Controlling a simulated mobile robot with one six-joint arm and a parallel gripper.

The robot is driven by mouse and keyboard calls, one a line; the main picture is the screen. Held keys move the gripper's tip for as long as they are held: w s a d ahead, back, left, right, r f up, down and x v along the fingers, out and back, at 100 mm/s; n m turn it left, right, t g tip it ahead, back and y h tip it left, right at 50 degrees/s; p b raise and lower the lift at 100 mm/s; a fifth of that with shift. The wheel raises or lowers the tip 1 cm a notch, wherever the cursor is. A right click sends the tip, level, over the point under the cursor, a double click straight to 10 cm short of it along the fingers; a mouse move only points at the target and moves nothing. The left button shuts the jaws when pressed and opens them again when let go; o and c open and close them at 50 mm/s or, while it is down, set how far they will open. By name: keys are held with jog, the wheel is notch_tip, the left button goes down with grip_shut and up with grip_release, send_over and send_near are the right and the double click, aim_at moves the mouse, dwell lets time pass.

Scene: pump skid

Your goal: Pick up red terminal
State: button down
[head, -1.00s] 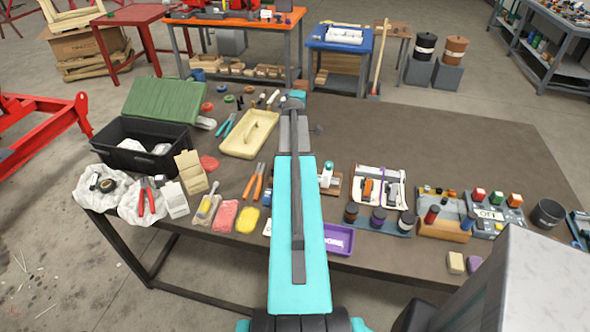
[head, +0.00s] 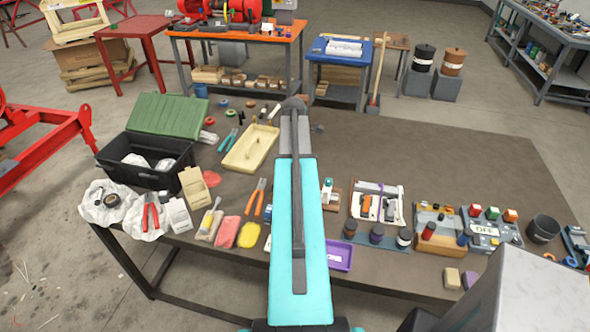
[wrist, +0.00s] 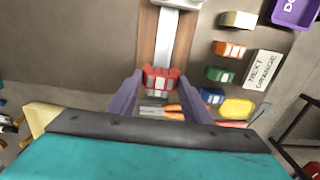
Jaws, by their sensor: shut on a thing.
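In the wrist view my gripper (wrist: 161,88) has its two grey-purple fingers on either side of the red terminal (wrist: 161,76), a red block with pale metal parts. The fingers are shut on it. The terminal appears at the near end of the pale rail (wrist: 167,38) on a brown board (wrist: 147,35); I cannot tell whether it touches the rail. In the head view my own arm hides the gripper and the red terminal. Part of the board (head: 331,207) shows just right of the arm.
Orange (wrist: 229,50), green (wrist: 221,74) and blue (wrist: 212,96) terminals lie in a column right of the board, beside a printed sign (wrist: 262,69). A purple tray (head: 339,254) is at the table's front edge. The table's back right is mostly clear.

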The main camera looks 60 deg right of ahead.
jog(key=shift+r+p, duration=0.45)
jog(key=shift+r, duration=0.85)
jog(key=shift+a, duration=0.1)
